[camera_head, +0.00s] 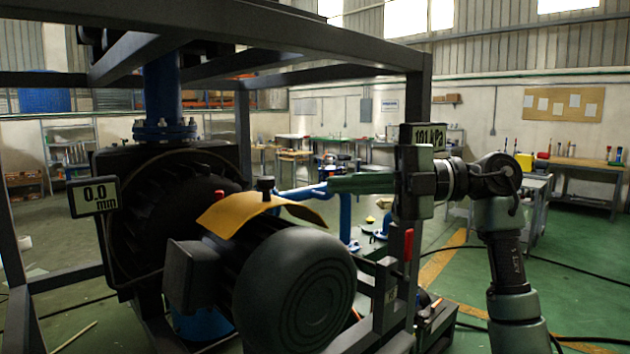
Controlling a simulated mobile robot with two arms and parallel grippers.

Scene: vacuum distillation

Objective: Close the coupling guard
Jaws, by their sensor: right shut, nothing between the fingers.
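The coupling guard is a yellow curved plate (240,211). It sits tilted above the dark motor (295,285), between the motor and the large round black pump housing (165,205). Its lower edge and hinge are hidden by the motor. My right gripper (334,184) comes in from the right, with its green fingers shut and empty, pointing left. The fingertips are to the right of the guard and a little higher in the picture, apart from it. My left gripper is not in view.
A dark metal frame (425,95) surrounds the machine, with an upright close to my right gripper. A 0.0 mm display (94,196) is at left and a 101 kPa display (428,137) above my gripper. A blue pipe (303,192) runs behind the fingers. Cables lie on the green floor.

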